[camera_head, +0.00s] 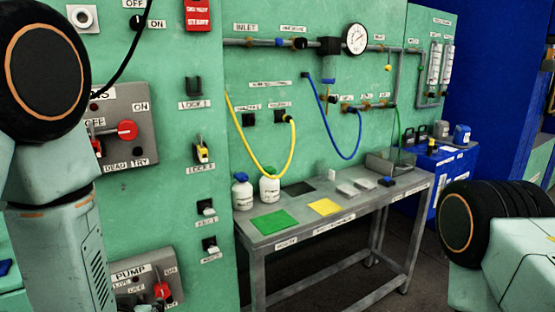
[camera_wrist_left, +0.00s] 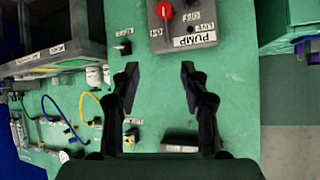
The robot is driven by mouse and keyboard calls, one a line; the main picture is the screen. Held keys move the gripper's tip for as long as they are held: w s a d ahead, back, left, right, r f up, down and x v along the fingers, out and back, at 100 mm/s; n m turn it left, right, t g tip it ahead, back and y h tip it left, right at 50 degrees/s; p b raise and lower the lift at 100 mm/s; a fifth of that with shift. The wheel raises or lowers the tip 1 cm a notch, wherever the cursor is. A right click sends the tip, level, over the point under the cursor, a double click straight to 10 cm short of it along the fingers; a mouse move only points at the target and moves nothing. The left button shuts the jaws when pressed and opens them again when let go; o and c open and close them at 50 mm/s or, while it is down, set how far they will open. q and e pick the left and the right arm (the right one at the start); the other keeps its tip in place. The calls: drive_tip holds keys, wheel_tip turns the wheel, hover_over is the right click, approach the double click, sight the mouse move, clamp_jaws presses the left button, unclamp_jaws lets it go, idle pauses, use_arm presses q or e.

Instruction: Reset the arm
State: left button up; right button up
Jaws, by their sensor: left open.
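My left arm (camera_head: 60,240) comes down the left edge of the head view, in front of the green wall panel. My left gripper (camera_wrist_left: 159,72) shows clearly in the left wrist view. Its two black fingers are apart with nothing between them. Past the fingertips, the pump switch box (camera_wrist_left: 186,32) with its red knob appears upside down. The same pump box (camera_head: 148,280) is low at the left in the head view, partly behind my arm. Part of my right arm (camera_head: 500,240) shows at the lower right, but its gripper is out of view.
A grey metal table (camera_head: 345,222) stands against the green wall, with white bottles (camera_head: 270,190), a green mat (camera_head: 274,221) and a yellow mat (camera_head: 325,207) on it. A yellow hose (camera_head: 262,172) and a blue hose (camera_head: 333,137) hang above. A blue cabinet (camera_head: 437,175) stands behind.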

use_arm(q)
drive_tip(key=s+d+f+m+g+h+b, duration=0.1)
drive_tip(key=s+f+g, duration=0.4)
drive_tip(key=s+f, duration=0.6)
drive_tip(key=s+d+f+g+h+b, duration=0.1)
drive_tip(key=s+f+g, duration=0.4)
drive_tip(key=s+f, duration=0.7)
drive_tip(key=s+d+b, duration=0.1)
drive_tip(key=s, duration=0.5)
drive_tip(key=shift+s+d+f+m+g+h, duration=0.25)
drive_tip(key=shift+s+d+m+g+h, duration=0.1)
drive_tip(key=shift+d+m+g+h, duration=0.05)
